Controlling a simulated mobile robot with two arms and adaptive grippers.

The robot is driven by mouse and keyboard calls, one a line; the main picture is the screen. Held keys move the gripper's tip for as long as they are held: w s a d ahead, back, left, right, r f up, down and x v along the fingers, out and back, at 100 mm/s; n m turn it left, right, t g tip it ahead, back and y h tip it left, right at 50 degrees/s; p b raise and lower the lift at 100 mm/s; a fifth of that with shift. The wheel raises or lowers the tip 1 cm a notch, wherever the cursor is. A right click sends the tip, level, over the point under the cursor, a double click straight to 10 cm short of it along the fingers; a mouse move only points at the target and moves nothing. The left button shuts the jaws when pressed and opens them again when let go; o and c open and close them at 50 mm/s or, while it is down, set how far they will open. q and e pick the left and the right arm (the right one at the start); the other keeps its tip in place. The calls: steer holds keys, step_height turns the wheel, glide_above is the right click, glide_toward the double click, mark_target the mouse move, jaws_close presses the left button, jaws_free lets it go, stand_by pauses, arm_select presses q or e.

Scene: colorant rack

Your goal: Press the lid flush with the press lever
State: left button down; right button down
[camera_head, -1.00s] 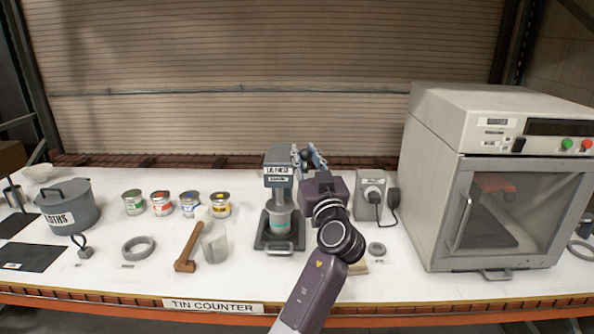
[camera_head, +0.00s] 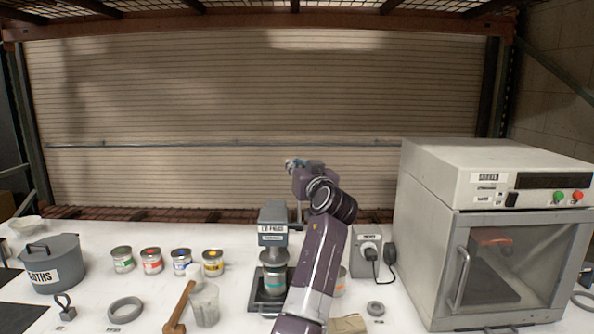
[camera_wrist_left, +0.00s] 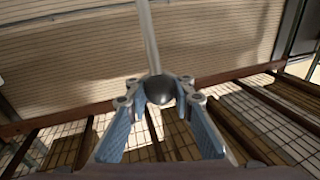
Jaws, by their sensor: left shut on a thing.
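The grey lid press (camera_head: 273,214) stands on the counter, with a tin (camera_head: 275,281) on its base under the press head. The tin's lid seat is too small to judge. My left gripper (camera_head: 297,164) is above and slightly right of the press head. In the left wrist view, its blue fingers (camera_wrist_left: 158,108) close around the dark ball knob (camera_wrist_left: 159,90) of the press lever, whose pale rod (camera_wrist_left: 148,38) runs up the picture. My left forearm covers part of the counter right of the press. My right gripper is not in view.
A grey socket box (camera_head: 366,246) and a large oven-like cabinet (camera_head: 480,190) stand on the right.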

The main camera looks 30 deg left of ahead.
arm_select(q)
steer(key=shift+w+r, duration=0.2)
steer(key=shift+w, duration=0.2)
steer(key=shift+h, duration=0.3)
steer(key=shift+w+f, duration=0.1)
steer(key=shift+f, duration=0.05)
steer(key=c, duration=2.2)
jaws_free()
steer(key=shift+c, duration=0.2)
steer(key=o, duration=0.6)
steer(key=shift+w+d, duration=0.15)
steer(key=shift+d, duration=0.05)
steer(key=shift+a, duration=0.15)
steer(key=shift+s, duration=0.3)
steer(key=v, duration=1.1)
steer(key=shift+d, duration=0.5)
